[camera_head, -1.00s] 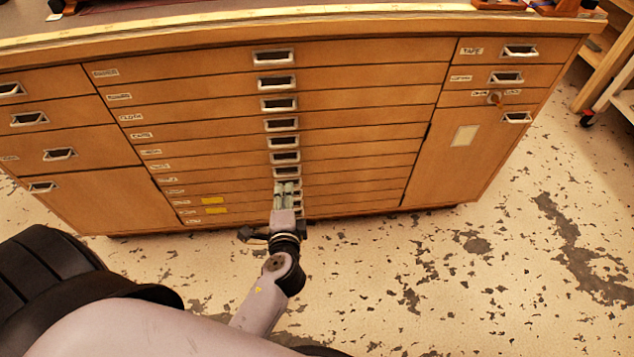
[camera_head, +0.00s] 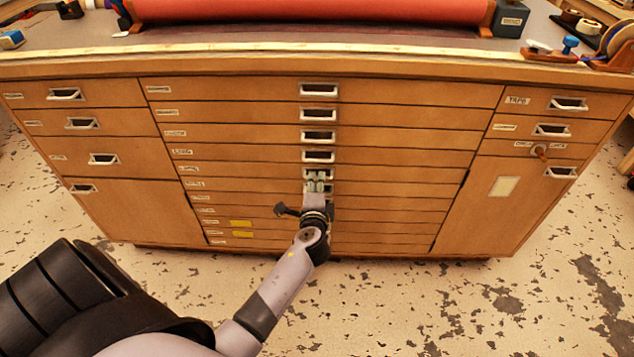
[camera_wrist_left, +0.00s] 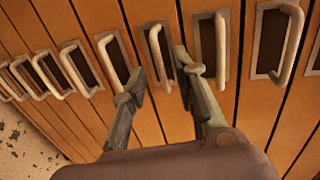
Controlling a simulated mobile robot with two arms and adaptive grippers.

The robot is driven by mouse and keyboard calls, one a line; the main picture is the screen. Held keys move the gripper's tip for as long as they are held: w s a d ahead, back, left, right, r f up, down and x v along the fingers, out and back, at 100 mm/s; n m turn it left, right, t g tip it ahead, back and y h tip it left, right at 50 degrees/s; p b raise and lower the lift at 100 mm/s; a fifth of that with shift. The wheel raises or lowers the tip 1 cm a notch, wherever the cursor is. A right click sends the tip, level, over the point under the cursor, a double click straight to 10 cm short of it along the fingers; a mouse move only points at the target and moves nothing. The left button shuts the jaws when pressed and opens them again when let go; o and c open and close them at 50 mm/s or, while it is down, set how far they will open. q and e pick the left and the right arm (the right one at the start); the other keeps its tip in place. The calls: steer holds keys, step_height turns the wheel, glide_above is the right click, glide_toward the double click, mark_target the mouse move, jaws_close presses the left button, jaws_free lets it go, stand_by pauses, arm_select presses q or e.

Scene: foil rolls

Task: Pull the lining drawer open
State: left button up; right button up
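A wide wooden cabinet (camera_head: 400,133) has a middle column of shallow drawers with metal pull handles and small labels on the left. The label lettering is too small to read surely, so I cannot tell which drawer is the lining one. My left gripper (camera_head: 317,180) is at the handle of the fifth drawer from the top (camera_head: 400,174), and that drawer is shut. In the left wrist view the left gripper (camera_wrist_left: 165,75) is open, its two fingers on either side of one handle (camera_wrist_left: 155,42). I cannot tell whether they touch it. My right gripper is not in view.
More handles stand close on both sides, including one to the right (camera_wrist_left: 222,50) in the wrist view. A red roll (camera_head: 310,12) lies on the cabinet top. A side door (camera_head: 490,200) is at the right. The speckled floor (camera_head: 400,310) in front is clear.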

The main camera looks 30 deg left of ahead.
arm_select(q)
steer(key=x, duration=0.2)
steer(key=shift+w+a+f, duration=0.1)
steer(key=shift+w+a, duration=0.05)
steer(key=shift+w, duration=0.05)
steer(key=shift+c, duration=0.3)
jaws_close()
stand_by(0.6)
